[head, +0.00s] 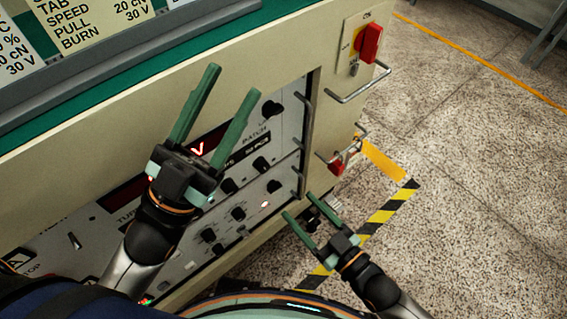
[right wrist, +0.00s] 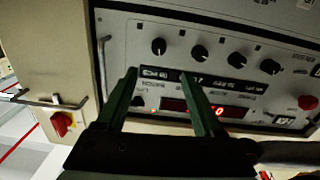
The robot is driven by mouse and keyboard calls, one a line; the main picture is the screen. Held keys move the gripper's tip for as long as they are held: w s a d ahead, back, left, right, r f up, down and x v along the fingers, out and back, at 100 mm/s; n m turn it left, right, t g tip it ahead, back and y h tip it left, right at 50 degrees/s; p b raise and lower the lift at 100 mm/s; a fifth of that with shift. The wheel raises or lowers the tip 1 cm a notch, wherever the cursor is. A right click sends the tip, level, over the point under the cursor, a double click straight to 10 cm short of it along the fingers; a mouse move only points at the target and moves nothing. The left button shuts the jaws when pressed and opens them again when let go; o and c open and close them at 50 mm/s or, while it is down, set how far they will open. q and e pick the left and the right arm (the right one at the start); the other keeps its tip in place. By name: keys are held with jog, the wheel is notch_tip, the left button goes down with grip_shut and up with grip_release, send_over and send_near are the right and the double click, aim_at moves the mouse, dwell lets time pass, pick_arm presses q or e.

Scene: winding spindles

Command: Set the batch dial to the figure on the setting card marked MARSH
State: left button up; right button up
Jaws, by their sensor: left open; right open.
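The machine's control panel (head: 290,125) carries several black knobs. A label that seems to read BATCH lies between an upper knob (head: 271,108) and a lower knob (head: 261,163); I cannot tell which it names. Printed cards (head: 88,28) at top left are cut off; I read SPEED, PULL, BURN, 20 cN and 30 V, but no MARSH. My left gripper (head: 232,85) is open and empty in front of the panel, hiding part of a red display (head: 200,150). My right gripper (head: 299,205) is open and empty at the panel's lower right; its fingers also show in the right wrist view (right wrist: 160,73).
The right wrist view shows a knob row (right wrist: 199,52) and a red button (right wrist: 307,102). Speckled floor (head: 480,180) is clear at right.

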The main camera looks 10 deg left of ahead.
aim_at(266, 169)
jog(key=b+x, duration=0.4)
jog(key=x, duration=0.8)
jog(key=shift+w+a+f, duration=0.15)
jog(key=shift+w+a, duration=0.1)
jog(key=shift+w, duration=0.1)
pick_arm(q)
jog(key=f, duration=0.3)
jog(key=shift+d+f+h, duration=0.35)
jog(key=shift+h, duration=0.05)
pick_arm(e)
grip_shut()
